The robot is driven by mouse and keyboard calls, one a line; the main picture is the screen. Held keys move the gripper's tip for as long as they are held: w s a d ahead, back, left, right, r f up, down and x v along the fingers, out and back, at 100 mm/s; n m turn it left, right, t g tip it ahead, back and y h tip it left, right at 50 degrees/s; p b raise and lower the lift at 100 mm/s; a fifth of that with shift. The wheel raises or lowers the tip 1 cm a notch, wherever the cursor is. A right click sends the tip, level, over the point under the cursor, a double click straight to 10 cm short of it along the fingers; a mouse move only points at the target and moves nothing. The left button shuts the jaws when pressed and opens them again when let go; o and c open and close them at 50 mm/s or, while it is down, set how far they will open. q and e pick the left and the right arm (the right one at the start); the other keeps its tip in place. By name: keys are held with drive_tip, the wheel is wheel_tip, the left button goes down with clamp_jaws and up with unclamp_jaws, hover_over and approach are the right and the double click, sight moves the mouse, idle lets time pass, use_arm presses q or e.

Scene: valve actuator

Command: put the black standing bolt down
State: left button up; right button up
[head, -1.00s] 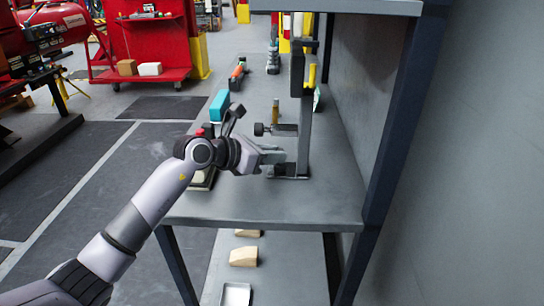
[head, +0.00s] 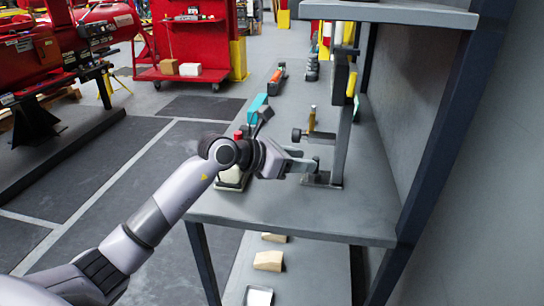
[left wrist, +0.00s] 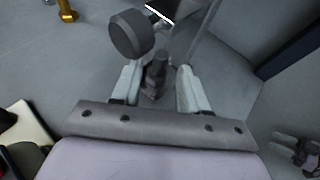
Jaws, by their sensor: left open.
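The black standing bolt (left wrist: 156,72) is upright in the left wrist view, between the two pale fingers of my left gripper (left wrist: 160,88). Gaps show on both sides of it, so the gripper is open and not holding it. In the head view my left gripper (head: 303,163) is low over the shelf, beside the base of a metal stand (head: 322,181). The bolt is hard to make out there against the gripper and stand.
A round black knob (left wrist: 130,34) on the stand is close above the left finger. A brass bolt (head: 312,119) stands behind. The stand's post (head: 342,140) and the shelf's dark upright (head: 440,140) are to the right. The shelf's front (head: 290,215) is clear.

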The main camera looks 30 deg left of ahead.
use_arm(q)
drive_tip(key=v, duration=0.9)
drive_tip(key=shift+b, duration=0.35)
drive_tip(key=shift+s+a, duration=0.1)
drive_tip(key=shift+s, duration=0.05)
